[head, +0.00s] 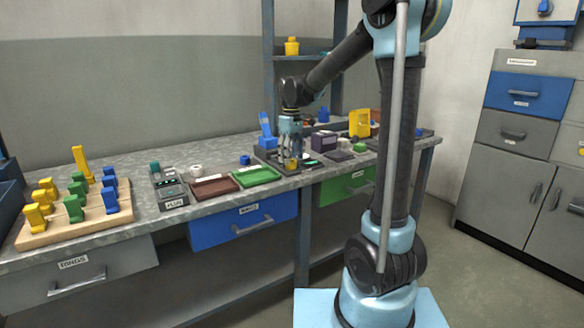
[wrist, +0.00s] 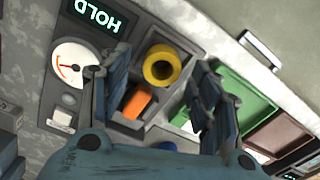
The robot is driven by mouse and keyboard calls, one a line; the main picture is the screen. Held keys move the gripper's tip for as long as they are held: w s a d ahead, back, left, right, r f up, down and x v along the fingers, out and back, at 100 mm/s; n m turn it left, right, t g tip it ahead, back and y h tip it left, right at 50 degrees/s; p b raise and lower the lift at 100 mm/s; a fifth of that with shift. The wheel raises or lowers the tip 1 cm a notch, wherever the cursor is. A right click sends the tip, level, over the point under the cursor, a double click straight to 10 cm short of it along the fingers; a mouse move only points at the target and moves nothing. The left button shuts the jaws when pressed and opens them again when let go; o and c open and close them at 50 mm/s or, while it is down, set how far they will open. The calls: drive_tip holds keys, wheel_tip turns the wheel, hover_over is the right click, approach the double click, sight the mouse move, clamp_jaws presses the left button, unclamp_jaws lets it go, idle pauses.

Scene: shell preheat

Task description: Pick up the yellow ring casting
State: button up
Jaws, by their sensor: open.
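The yellow ring casting (wrist: 161,66) is round with a dark central hole, and in the wrist view it sits in a grey fixture pocket. In the head view a small bit of yellow (head: 293,163) shows under my gripper (head: 290,150), mostly hidden by the fingers. In the wrist view my gripper (wrist: 159,78) is open, with one finger on each side of the ring and visible gaps to it. Nothing is held. I cannot tell how far the fingertips are above the ring.
An orange block (wrist: 135,103) lies in the fixture beside the ring, near the left finger. A gauge (wrist: 70,66) and a HOLD display (wrist: 100,15) are at left. A green tray (head: 256,176) and a brown tray (head: 213,188) lie alongside. A wooden board (head: 75,228) holds several castings.

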drive_tip(key=shift+f, duration=1.05)
drive_tip(key=c, duration=1.1)
drive_tip(key=shift+c, duration=0.2)
